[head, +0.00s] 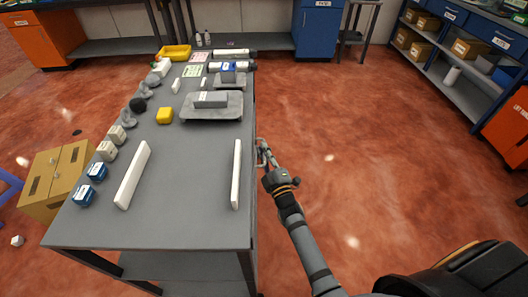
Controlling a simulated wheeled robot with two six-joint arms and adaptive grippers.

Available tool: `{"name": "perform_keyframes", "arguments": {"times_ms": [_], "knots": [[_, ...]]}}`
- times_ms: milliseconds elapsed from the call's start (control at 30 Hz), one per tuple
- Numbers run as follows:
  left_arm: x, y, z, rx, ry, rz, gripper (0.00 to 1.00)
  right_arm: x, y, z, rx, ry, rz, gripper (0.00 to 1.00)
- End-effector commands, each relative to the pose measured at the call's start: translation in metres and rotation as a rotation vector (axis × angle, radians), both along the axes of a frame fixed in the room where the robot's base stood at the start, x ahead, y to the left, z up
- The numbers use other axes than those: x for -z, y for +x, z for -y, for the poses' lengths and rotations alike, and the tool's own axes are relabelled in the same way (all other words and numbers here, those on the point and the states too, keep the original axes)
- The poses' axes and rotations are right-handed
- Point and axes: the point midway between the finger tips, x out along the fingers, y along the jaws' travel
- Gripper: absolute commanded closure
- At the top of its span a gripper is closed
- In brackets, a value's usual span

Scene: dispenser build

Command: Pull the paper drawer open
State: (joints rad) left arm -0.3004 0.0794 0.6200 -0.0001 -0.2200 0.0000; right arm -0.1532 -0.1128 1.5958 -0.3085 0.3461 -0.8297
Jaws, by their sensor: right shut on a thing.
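My right gripper (263,155) is at the right edge of the grey worktable (190,215), with its arm coming in from the lower right. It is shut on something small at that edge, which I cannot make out. The fingertips lie close beside the tabletop. No drawer front can be told apart at the gripper. A blue cabinet (318,27) with a small white label stands far back; its lettering is too small to read surely. My left gripper is not in view.
Two long white bars (133,175) (237,175) lie on the table. Blue shelving (470,90) lines the right. The red floor between is clear.

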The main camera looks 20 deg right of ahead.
Motion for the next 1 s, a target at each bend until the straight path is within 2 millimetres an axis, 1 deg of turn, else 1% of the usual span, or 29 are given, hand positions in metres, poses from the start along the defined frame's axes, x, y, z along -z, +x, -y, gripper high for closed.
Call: {"name": "perform_keyframes", "arguments": {"times_ms": [167, 267, 367, 467, 600, 800, 1000], "knots": [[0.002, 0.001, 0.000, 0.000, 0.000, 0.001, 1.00, 0.002, -0.004, 0.011, -0.001, -0.003, -0.002, 1.00], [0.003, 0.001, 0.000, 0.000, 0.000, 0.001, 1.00, 0.002, -0.008, 0.025, -0.001, -0.006, -0.002, 1.00], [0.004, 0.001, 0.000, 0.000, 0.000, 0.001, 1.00, 0.002, -0.014, 0.045, -0.002, -0.007, -0.002, 1.00], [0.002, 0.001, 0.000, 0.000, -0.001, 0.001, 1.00, 0.001, -0.021, 0.070, -0.002, -0.008, -0.004, 1.00], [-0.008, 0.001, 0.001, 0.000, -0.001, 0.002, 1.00, -0.002, -0.031, 0.106, -0.002, -0.008, -0.005, 1.00], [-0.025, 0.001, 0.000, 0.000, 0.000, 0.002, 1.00, -0.003, -0.044, 0.153, 0.000, -0.006, -0.006, 1.00], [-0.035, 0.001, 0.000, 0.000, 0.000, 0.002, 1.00, -0.001, -0.055, 0.190, 0.001, -0.004, -0.006, 1.00]]}}
